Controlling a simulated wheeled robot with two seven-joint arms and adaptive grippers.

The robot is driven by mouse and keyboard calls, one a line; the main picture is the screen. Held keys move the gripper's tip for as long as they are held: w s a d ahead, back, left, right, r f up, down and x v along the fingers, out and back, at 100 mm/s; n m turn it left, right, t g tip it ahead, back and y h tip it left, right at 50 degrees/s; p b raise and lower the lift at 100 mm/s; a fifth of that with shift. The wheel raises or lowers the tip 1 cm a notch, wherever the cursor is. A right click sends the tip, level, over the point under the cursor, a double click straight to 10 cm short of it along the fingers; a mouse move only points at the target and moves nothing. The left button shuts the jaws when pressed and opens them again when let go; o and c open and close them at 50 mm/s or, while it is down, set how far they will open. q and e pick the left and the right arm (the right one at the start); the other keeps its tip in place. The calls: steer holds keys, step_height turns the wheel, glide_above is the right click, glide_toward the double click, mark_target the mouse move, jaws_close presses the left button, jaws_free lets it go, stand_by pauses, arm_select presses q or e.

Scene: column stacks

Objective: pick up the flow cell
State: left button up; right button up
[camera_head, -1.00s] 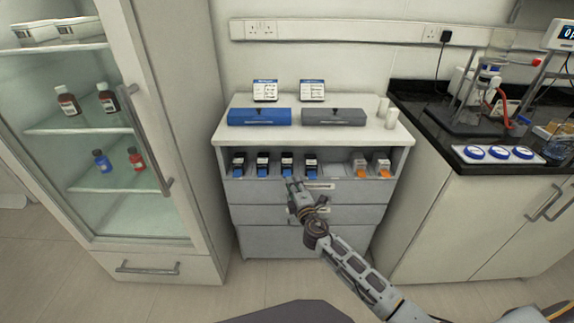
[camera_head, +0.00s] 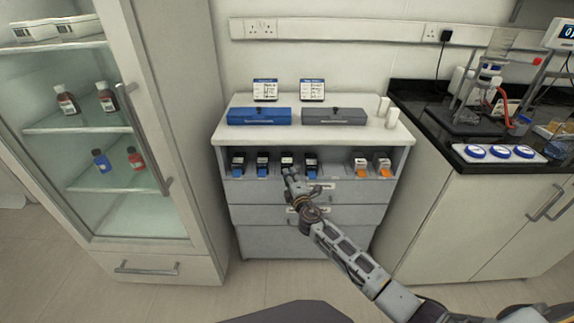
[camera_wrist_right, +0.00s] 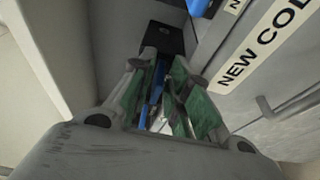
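The flow cells are small black units with blue front tabs in the open slot of the cabinet, such as the leftmost one (camera_head: 238,164). My right gripper (camera_head: 289,172) is at the front of the third unit from the left (camera_head: 287,158), whose blue tab it hides. In the right wrist view the fingertips (camera_wrist_right: 163,65) stand apart, with a blue strip (camera_wrist_right: 157,80) between their green pads and a gap showing. The black top of a unit (camera_wrist_right: 164,37) lies just beyond the tips. No firm hold is visible. My left gripper is not in view.
Two orange-tabbed units (camera_head: 361,166) sit at the right of the slot. A blue box (camera_head: 259,116) and a grey box (camera_head: 334,116) stand on the cabinet top. Drawers (camera_head: 345,214) lie below the slot. A glass-door cabinet (camera_head: 118,160) is at the left, a black counter (camera_head: 465,129) at the right.

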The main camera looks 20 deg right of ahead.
stand_by(0.4)
jaws_close()
steer(key=shift+r, duration=0.1)
